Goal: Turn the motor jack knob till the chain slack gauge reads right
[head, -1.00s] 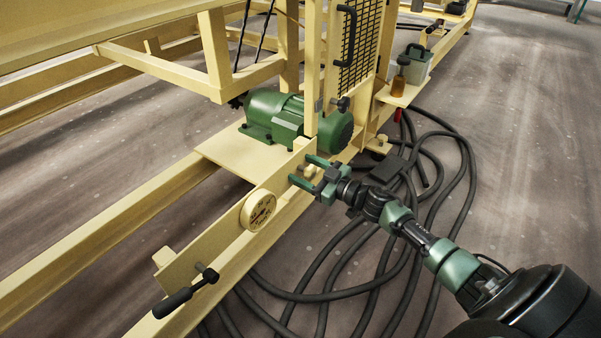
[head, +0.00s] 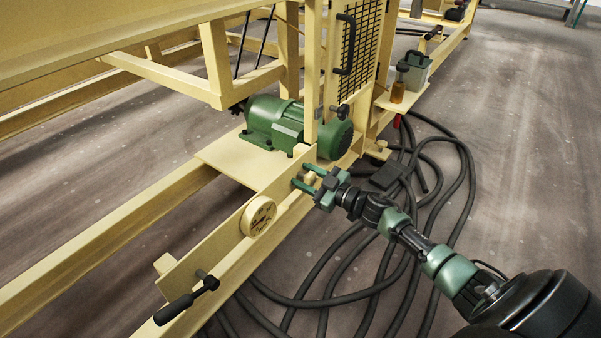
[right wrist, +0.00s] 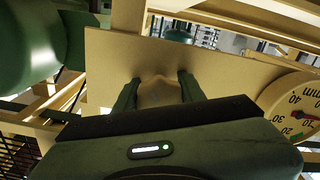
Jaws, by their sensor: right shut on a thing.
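The motor jack knob (head: 309,178) is a small tan knob on the yellow rail below the green motor (head: 290,128). My right gripper (head: 305,177) is shut on it. In the right wrist view the knob (right wrist: 158,92) sits between the two green fingers (right wrist: 158,88), against a tan plate. The chain slack gauge (head: 258,216) is a round cream dial left of the gripper on the same rail. My left gripper is not in view.
A black-handled crank (head: 187,299) sticks out at the rail's near end. Black hoses (head: 345,280) lie coiled on the floor under my right arm.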

